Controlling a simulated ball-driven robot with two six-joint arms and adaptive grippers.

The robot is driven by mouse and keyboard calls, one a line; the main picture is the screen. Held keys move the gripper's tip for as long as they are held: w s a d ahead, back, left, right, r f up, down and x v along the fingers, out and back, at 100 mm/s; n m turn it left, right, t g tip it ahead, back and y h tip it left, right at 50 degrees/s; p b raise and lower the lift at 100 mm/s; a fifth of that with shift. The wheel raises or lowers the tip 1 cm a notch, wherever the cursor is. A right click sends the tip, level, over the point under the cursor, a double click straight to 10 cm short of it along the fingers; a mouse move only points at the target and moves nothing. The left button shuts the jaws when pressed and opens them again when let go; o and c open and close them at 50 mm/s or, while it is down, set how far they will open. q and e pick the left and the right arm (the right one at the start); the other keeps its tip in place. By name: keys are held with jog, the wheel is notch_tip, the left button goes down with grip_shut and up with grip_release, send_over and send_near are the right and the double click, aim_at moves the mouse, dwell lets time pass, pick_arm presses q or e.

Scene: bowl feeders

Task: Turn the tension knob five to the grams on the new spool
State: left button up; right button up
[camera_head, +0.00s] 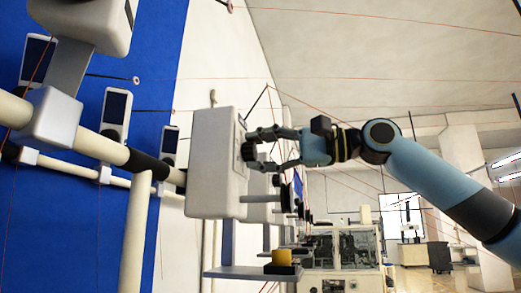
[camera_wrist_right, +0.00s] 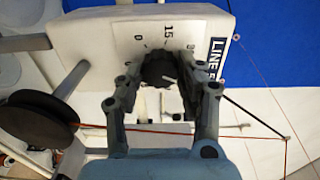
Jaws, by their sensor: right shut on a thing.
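The tension knob is a dark round knob (camera_wrist_right: 157,70) on the face of a white box (camera_head: 212,160). My right gripper (camera_wrist_right: 158,78) is shut on it, one finger on each side. In the head view the right gripper (camera_head: 250,142) reaches the box from the right. In the wrist view a printed dial scale around the knob shows "0" and "15"; further marks are partly hidden by the fingers. A "LINE 5" label (camera_wrist_right: 216,58) is beside the dial. The knob's exact setting is hard to read. A black spool (camera_wrist_right: 38,118) shows at the left. My left gripper is not in view.
More white boxes with dark knobs or spools are lined up behind this one. A shelf (camera_head: 250,272) below carries a yellow piece (camera_head: 281,257). Thin orange lines cross the space. Pale tubes (camera_head: 138,225) stand at the left before a blue panel.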

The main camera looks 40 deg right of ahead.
dwell(0.3)
jog(key=o, duration=1.2)
jog(key=shift+d, duration=0.1)
jog(key=shift+c, duration=0.2)
